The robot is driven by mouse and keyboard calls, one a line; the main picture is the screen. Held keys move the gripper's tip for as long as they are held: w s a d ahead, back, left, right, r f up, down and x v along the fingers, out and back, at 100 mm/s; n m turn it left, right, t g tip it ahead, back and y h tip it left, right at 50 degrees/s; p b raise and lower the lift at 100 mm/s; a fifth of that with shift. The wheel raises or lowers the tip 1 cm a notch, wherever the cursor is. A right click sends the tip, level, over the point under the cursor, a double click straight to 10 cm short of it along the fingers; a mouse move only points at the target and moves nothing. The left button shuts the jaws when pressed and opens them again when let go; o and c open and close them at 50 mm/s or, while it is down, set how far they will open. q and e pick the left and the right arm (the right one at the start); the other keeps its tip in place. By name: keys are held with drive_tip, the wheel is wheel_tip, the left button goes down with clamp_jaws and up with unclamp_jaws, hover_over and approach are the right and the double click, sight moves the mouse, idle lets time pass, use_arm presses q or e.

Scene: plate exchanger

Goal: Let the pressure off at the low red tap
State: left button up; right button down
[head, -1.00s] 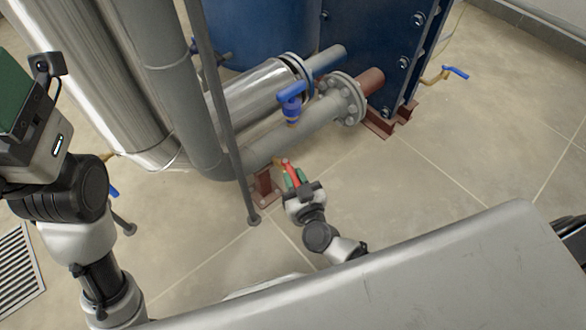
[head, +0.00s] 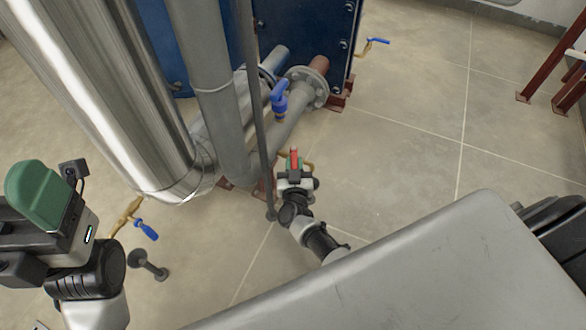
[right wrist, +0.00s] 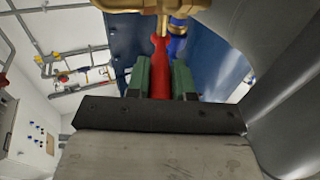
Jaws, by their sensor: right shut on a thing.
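The low red tap has a red lever (head: 293,157) on a brass body, beneath the grey pipe near the floor. My right gripper (head: 295,168) is at the lever. In the right wrist view the red lever (right wrist: 159,70) stands between the two green fingers of the right gripper (right wrist: 161,78), which is shut on it. The brass body (right wrist: 165,6) is just beyond the fingertips. My left gripper (head: 40,195) is at the left edge, away from the tap; its green finger shows, but not the gap.
A blue-handled valve (head: 279,97) sits on the grey flanged pipe (head: 290,118) above. A thin grey post (head: 258,100) stands just left of my right gripper. Brass taps with blue levers are at lower left (head: 147,229) and upper right (head: 378,41). The floor at right (head: 410,130) is clear.

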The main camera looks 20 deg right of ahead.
drive_tip(key=shift+a+m+h, duration=0.25)
drive_tip(key=shift+m+h, duration=0.15)
drive_tip(key=shift+w, duration=0.1)
drive_tip(key=c, duration=1)
unclamp_jaws()
